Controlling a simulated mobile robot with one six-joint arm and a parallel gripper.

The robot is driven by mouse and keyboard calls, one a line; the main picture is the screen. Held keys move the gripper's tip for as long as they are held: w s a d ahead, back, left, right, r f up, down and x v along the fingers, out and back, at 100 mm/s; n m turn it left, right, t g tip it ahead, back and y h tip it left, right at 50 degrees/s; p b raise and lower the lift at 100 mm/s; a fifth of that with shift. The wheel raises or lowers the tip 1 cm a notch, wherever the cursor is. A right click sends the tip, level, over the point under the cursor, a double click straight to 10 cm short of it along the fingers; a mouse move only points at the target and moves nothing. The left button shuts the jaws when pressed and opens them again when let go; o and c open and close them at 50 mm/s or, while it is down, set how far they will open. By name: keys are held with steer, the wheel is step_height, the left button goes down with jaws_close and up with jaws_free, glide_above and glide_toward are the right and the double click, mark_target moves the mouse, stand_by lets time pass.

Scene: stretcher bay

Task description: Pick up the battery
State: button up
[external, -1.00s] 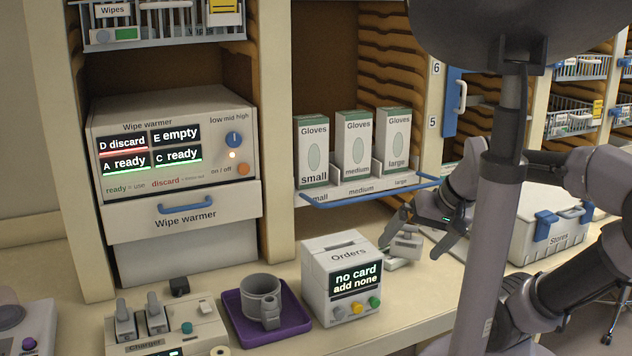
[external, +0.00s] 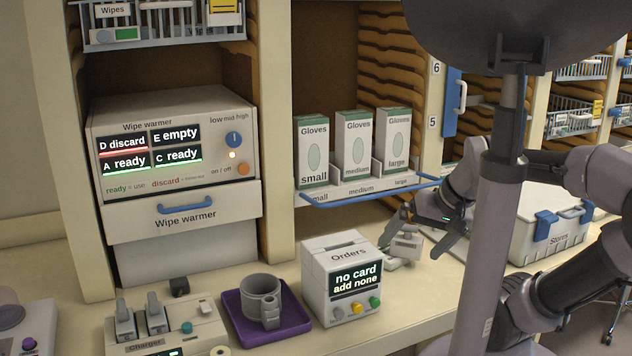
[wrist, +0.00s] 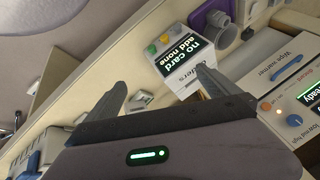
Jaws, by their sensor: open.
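A small pale grey block on a flat base (external: 406,246) stands on the counter to the right of the Orders box. It may be the battery, but no label is readable. My gripper (external: 417,238) is open around or just above this block; the external view does not settle whether the fingers touch it. In the wrist view, my gripper (wrist: 161,79) has its fingers wide apart, with a small pale object (wrist: 141,99) low between them, partly hidden by the gripper body. Two grey upright pieces (external: 139,320) sit in the charger (external: 190,330) at the front left.
The Orders box (external: 342,280) stands close left of my gripper. A purple tray (external: 236,325) holds a grey mug (external: 258,297). Glove boxes (external: 353,145) stand behind a blue rail (external: 370,194). A Stores bin (external: 545,228) is at the right. The wipe warmer (external: 180,205) is at the left.

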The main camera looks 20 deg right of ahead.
mark_target(412, 243)
steer(key=w+d+f+m+g+h, duration=0.1)
steer(key=w+d+f, duration=0.2)
steer(key=w+f, duration=0.2)
steer(key=w+d+f+m+h, duration=0.2)
steer(key=w+d+f, duration=0.2)
steer(key=w+f, duration=0.2)
steer(key=w+d+f+m+g+h, duration=0.1)
steer(key=w+d+f+h, duration=0.1)
steer(key=w+f, duration=0.4)
steer(key=shift+w+d+m+g, duration=0.3)
steer(key=shift+w+d, duration=0.3)
steer(key=shift+d, duration=0.25)
steer(key=w+d+p, duration=0.2)
steer(key=w+d, duration=0.6)
steer(key=shift+d, duration=0.1)
steer(key=shift+w+d+f, duration=0.15)
steer(key=shift+w+f, duration=0.15)
steer(key=shift+f, duration=0.35)
steer(key=shift+c, duration=0.4)
steer(key=c, duration=1.8)
steer(key=shift+r, duration=0.1)
steer(key=shift+c, duration=0.3)
